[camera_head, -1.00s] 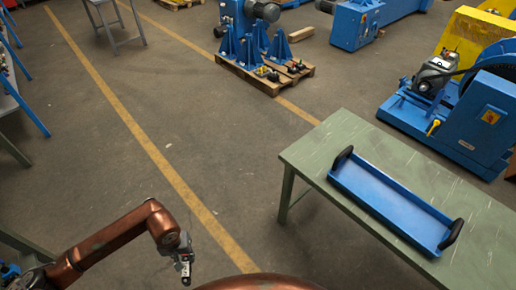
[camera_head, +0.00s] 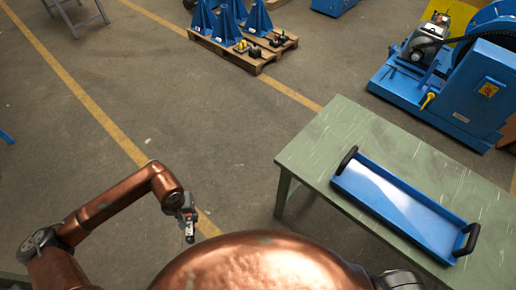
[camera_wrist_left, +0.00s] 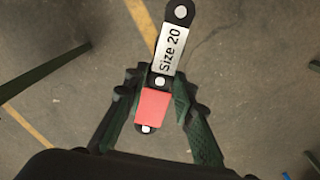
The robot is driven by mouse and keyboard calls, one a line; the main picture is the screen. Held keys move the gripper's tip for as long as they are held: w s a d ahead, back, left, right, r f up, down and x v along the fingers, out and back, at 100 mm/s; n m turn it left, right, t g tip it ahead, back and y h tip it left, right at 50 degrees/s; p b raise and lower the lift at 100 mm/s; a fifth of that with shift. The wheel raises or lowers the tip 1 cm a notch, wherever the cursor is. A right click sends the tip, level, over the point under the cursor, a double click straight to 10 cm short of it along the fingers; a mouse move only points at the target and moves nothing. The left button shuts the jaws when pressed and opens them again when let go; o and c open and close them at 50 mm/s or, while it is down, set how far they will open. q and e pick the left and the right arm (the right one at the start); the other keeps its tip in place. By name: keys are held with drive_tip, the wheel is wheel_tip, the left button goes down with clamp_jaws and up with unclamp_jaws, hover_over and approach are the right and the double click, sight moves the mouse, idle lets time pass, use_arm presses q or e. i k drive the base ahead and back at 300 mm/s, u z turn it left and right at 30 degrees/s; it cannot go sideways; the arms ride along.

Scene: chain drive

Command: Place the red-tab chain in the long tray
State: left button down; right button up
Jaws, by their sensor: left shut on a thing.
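My left gripper (camera_head: 188,228) hangs over the floor to the left of the table. In the left wrist view, the left gripper (camera_wrist_left: 153,105) is shut on the red-tab chain (camera_wrist_left: 153,104). Its dark links carry a red tab and a white label reading "Size 20", and the chain extends beyond the fingertips. The long tray (camera_head: 395,205) is blue with a black handle at each end. It lies on the green table at the right, apart from the gripper, and its inside looks empty. My right gripper is not in view.
The green table (camera_head: 312,160) has bare top around the tray. A blue machine (camera_head: 455,95) stands on the floor behind it. A wooden pallet (camera_head: 232,55) with blue stands is at the back. The floor between the left gripper and the table is clear.

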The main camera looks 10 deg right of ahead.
sight(395, 205)
drive_tip(key=z, duration=1.7)
